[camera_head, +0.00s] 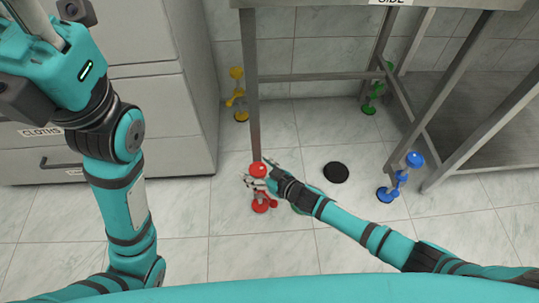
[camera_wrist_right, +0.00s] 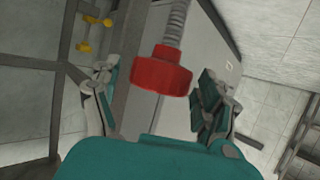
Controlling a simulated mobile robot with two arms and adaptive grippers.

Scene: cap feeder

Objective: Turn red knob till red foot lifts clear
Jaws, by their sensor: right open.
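The red knob (camera_head: 259,170) is a round red piece beside the front-left leg of the metal table in the head view. The red foot (camera_head: 264,207) shows below it, near the floor; whether it touches the tiles is not clear. My right gripper (camera_head: 256,180) is at the knob with its fingers spread. In the right wrist view the ridged red knob (camera_wrist_right: 162,72) appears between the two open fingers, with gaps on both sides and a threaded rod (camera_wrist_right: 177,22) joined to it. The red foot is not visible there. My left arm's hand (camera_head: 55,60) is at the upper left; its fingertips cannot be made out.
Yellow (camera_head: 237,93), green (camera_head: 374,95) and blue (camera_head: 398,180) foot assemblies stand at the other legs. A black disc (camera_head: 336,172) lies on the floor right of my right gripper. A grey drawer cabinet (camera_head: 175,130) stands at the left.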

